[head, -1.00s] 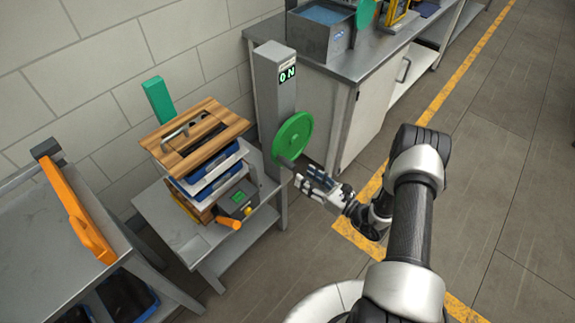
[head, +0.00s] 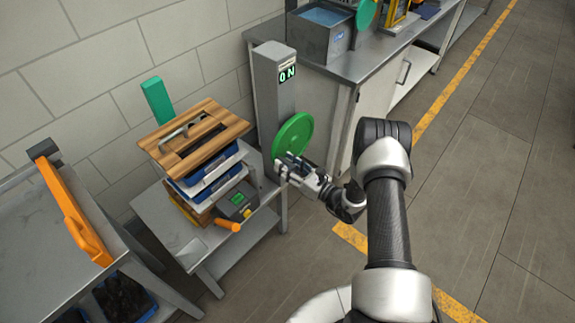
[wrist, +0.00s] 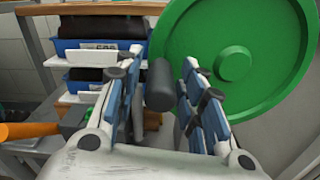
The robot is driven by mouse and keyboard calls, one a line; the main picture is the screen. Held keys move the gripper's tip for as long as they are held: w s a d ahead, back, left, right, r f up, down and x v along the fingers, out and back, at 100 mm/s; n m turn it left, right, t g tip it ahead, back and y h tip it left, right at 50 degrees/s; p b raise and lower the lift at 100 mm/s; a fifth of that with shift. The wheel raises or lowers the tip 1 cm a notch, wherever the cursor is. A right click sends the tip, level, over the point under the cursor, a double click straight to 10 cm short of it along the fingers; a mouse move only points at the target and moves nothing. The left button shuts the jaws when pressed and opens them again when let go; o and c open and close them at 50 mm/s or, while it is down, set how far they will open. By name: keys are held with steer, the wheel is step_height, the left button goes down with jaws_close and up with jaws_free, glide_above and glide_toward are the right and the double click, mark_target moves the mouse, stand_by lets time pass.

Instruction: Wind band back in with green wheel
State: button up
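The green wheel (head: 294,134) is on the side of a grey upright post (head: 273,95) whose small display reads "0 N". In the wrist view the green wheel (wrist: 235,60) fills the upper right, with a round hub at its middle. A dark grey cylindrical handle (wrist: 160,86) sits at its left edge. My gripper (head: 284,165) is at the lower left of the wheel. In the wrist view its blue-padded fingers (wrist: 158,88) are apart, with the handle between their tips and gaps visible on both sides. I cannot make out a band.
A small grey table (head: 185,237) left of the post bears stacked blue trays (head: 212,168) under a wooden board (head: 195,138), and a box with an orange handle (head: 228,225). A bench (head: 375,60) stands behind right. Floor at right is clear.

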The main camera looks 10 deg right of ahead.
jaws_close()
stand_by(0.4)
steer(key=shift+r, duration=0.1)
